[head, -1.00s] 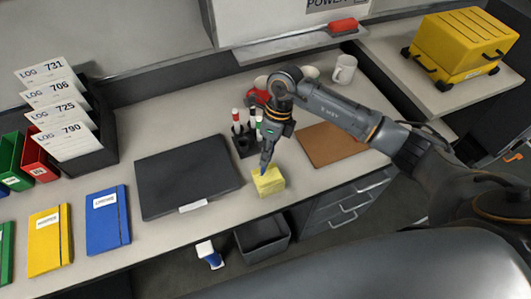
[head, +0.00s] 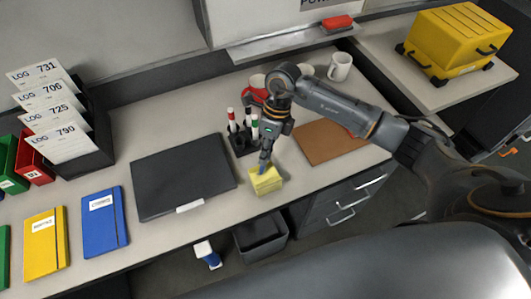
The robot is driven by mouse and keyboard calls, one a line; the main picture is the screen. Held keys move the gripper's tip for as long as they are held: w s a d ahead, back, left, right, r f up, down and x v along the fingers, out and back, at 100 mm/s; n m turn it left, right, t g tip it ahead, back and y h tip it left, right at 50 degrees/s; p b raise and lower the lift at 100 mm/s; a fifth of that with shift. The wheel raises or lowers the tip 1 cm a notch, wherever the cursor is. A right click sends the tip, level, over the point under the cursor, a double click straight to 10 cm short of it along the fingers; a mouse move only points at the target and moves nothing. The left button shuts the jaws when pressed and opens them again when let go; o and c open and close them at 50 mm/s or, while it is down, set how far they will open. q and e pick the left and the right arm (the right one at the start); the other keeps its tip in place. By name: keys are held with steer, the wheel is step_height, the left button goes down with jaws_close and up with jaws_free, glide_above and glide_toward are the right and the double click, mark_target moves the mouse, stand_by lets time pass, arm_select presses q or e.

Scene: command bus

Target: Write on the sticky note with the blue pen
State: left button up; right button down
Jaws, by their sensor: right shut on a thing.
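The yellow sticky note pad (head: 266,184) sits near the desk's front edge, right of the black laptop-like case. My right gripper (head: 264,158) is directly above it, pointing down and shut on the blue pen (head: 262,168). Only a small blue part of the pen shows below the fingers. Its tip is at the pad's top, and I cannot tell whether it touches. Dark marks on the pad are too small to make out. My left gripper is not in view.
A black pen holder (head: 241,143) with several markers stands just behind-left of my right gripper. A brown mat (head: 325,143) lies to the right, white mugs (head: 340,66) behind. The black case (head: 182,175) lies left, then blue (head: 105,222) and yellow (head: 46,244) notebooks. A bin (head: 261,239) stands below.

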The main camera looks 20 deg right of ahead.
steer(key=shift+w+d+b, duration=0.3)
steer(key=shift+d, duration=0.05)
stand_by(0.3)
steer(key=shift+w+d, duration=0.2)
steer(key=shift+s+d+b, duration=0.3)
steer(key=shift+s+d, duration=0.2)
steer(key=shift+d, duration=0.05)
stand_by(0.9)
steer(key=shift+w+d, duration=0.1)
stand_by(0.4)
steer(key=shift+w+d+b, duration=0.15)
steer(key=shift+w+b, duration=0.05)
steer(key=shift+b, duration=0.15)
steer(key=shift+w+d+b, duration=0.25)
steer(key=shift+b, duration=0.1)
stand_by(0.4)
step_height(320, 180, up, 6)
steer(key=p, duration=0.3)
steer(key=shift+r+p, duration=0.25)
steer(key=shift+p, duration=0.1)
stand_by(0.6)
